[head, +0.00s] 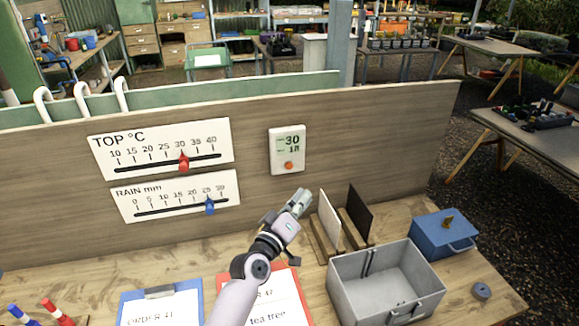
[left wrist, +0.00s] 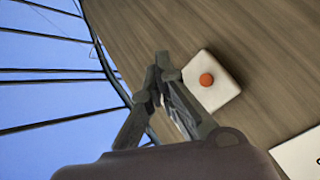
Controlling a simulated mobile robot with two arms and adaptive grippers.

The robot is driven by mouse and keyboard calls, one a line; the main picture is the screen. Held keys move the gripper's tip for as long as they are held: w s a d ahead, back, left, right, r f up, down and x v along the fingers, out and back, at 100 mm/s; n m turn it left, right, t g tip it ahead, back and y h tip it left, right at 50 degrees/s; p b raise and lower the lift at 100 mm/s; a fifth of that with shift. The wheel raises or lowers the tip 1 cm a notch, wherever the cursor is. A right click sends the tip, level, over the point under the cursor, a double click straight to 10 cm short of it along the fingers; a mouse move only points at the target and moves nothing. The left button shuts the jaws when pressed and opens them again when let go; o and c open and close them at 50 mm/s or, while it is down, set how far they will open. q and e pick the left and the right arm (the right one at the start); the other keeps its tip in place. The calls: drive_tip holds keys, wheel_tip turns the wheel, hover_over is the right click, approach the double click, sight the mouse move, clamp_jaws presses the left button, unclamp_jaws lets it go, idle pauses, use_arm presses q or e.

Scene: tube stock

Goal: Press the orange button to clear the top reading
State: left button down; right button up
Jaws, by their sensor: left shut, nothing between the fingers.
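The orange button (head: 289,165) sits low on a white wall unit (head: 277,150) whose small display reads 30 on top and a smaller line below. My left gripper (head: 303,194) is shut and empty, a little below and to the right of the unit in the head view. In the left wrist view the orange button (left wrist: 206,79) and its white unit (left wrist: 226,92) show just right of the fingertips (left wrist: 161,62). The fingers look apart from the button. My right gripper is not in view.
The TOP °C scale (head: 160,148) with a red pointer and the RAIN mm scale (head: 176,196) with a blue pointer are left of the unit. A grey bin (head: 345,290), a blue box (head: 440,235) and upright boards (head: 329,215) stand on the bench right of my arm.

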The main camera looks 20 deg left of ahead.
sight(289, 166)
use_arm(q)
drive_tip(key=w+a+b, duration=0.4)
drive_tip(key=w+a, duration=0.1)
drive_tip(key=w, duration=0.2)
drive_tip(key=shift+w, duration=0.25)
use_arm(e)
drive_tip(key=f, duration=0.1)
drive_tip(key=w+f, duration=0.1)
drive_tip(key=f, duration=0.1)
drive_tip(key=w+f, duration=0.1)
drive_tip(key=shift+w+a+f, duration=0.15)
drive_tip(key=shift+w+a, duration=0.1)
use_arm(q)
drive_tip(key=shift+d+f, duration=0.1)
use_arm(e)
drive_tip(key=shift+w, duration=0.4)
use_arm(q)
drive_tip(key=shift+w, duration=0.1)
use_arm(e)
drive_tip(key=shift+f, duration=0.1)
use_arm(q)
drive_tip(key=shift+w+a+b, duration=0.25)
drive_tip(key=shift+b, duration=0.15)
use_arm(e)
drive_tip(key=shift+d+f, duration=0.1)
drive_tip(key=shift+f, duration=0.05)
